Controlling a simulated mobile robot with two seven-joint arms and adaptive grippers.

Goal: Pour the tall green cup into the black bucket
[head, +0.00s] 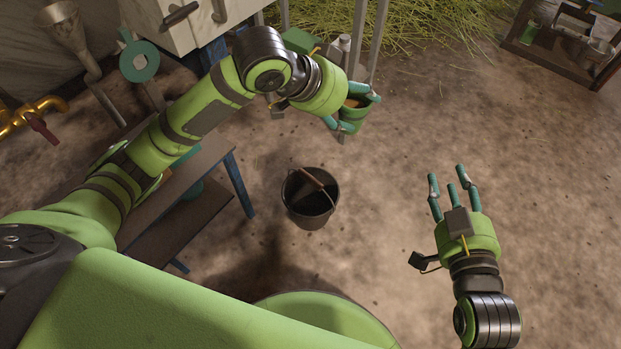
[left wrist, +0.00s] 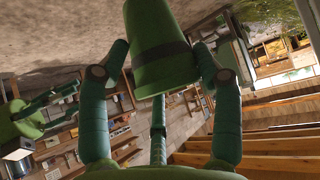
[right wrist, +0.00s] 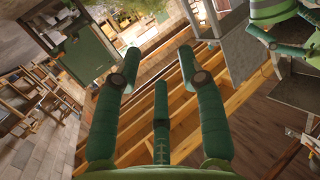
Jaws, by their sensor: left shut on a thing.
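The tall green cup (head: 352,112) is held by my left gripper (head: 352,108), above and to the right of the bucket in the head view. Something brownish shows at the cup's mouth. In the left wrist view the green cup (left wrist: 158,50) sits between the fingers of my left gripper (left wrist: 160,72), which are shut on it. The black bucket (head: 311,213) stands on the ground with its handle across the top; its inside is dark. My right gripper (head: 450,190) is to the right of the bucket, its fingers spread and empty; it also shows in the right wrist view (right wrist: 160,75).
A wooden bench (head: 195,185) with blue legs stands left of the bucket. A white cabinet (head: 190,25) and a metal funnel (head: 62,25) are at the upper left. A dark crate (head: 560,40) is at the upper right. Bare ground lies around the bucket and to the right.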

